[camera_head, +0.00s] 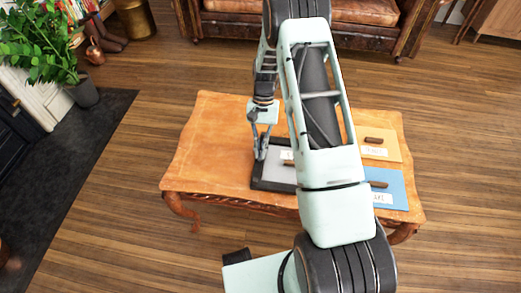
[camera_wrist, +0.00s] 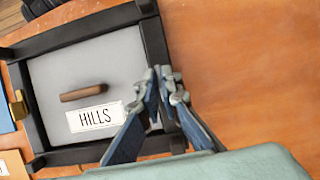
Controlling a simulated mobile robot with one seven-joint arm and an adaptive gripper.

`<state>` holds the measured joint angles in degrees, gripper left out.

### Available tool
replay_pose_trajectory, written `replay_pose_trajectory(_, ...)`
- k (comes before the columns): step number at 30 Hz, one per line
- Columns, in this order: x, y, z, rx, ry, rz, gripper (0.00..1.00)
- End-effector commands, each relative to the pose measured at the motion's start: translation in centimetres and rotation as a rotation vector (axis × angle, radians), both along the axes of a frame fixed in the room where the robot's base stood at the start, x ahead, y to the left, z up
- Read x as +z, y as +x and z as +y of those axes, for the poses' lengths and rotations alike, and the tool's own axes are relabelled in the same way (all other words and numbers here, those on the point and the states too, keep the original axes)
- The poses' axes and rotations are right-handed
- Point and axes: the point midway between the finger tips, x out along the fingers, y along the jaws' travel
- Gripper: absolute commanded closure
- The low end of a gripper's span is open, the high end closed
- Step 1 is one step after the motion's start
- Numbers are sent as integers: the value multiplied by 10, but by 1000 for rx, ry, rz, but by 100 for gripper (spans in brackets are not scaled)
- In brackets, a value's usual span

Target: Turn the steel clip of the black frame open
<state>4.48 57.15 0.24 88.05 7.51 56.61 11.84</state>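The black frame (camera_wrist: 95,33) lies on the table with its grey back panel (camera_wrist: 60,68) facing up. The panel bears a brown handle (camera_wrist: 84,92) and a white label reading HILLS (camera_wrist: 96,117). A brass-coloured clip (camera_wrist: 18,104) sits on the frame's left rail in the wrist view. My gripper (camera_wrist: 165,76) is over the opposite rail, its fingertips close together with nothing clear between them. I cannot make out the steel clip; my fingers cover part of that rail. In the head view my gripper (camera_head: 261,153) is at the left part of the frame (camera_head: 270,186).
A blue board (camera_head: 388,192) and a tan board (camera_head: 385,145), each with a brown handle and label, lie right of the frame. The wooden table (camera_head: 205,150) is clear on the left. A leather sofa (camera_head: 225,22) stands behind; a potted plant (camera_head: 40,48) is far left.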

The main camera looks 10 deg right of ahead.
Motion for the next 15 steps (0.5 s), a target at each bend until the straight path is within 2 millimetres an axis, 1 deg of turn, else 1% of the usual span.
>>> replay_pose_trajectory(1, 0, 0, 1, 0, 2, 0, 100)
replay_pose_trajectory(2, 0, 0, 1, 0, 2, 0, 93)
replay_pose_trajectory(6, 0, 0, 1, -1, 2, -1, 78)
replay_pose_trajectory(15, 1, 1, 0, -1, 0, -1, 78)
